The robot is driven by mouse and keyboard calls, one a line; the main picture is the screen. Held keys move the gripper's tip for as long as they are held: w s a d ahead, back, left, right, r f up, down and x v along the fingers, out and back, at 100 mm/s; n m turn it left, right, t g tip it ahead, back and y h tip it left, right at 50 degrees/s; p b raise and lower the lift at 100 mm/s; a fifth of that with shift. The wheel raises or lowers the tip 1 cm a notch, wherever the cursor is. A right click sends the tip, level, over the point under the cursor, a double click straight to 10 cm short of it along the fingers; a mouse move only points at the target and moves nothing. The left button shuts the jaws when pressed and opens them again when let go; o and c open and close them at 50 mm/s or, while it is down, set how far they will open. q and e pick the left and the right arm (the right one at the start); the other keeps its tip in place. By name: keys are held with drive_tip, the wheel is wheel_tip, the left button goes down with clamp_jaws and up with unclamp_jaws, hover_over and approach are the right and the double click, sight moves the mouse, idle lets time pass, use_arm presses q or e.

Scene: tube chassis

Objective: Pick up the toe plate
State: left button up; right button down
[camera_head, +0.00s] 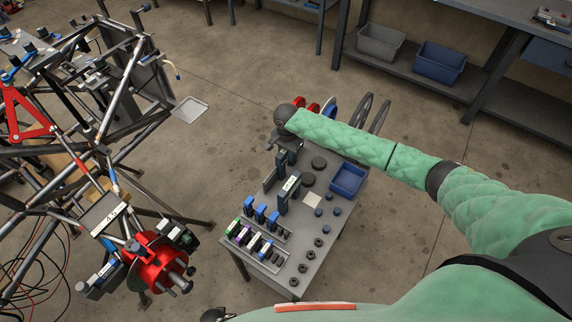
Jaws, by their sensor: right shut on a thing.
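My right gripper (284,160) is over the far left part of the grey bench, pointing down. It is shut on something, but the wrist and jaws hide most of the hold. A small grey upright plate (269,180) shows just below and left of the jaws; it may be the toe plate, but I cannot tell for sure. A dark block with a white label (289,188) stands close by, below the jaws.
The bench (325,240) holds a blue bin (347,180), dark discs, several knobs and a rack of coloured blocks. Wheels (362,110) stand at its far end. A tube chassis (120,120) with a red hub (155,268) stands to the left. Open floor lies between.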

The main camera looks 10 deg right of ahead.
idle(0.7)
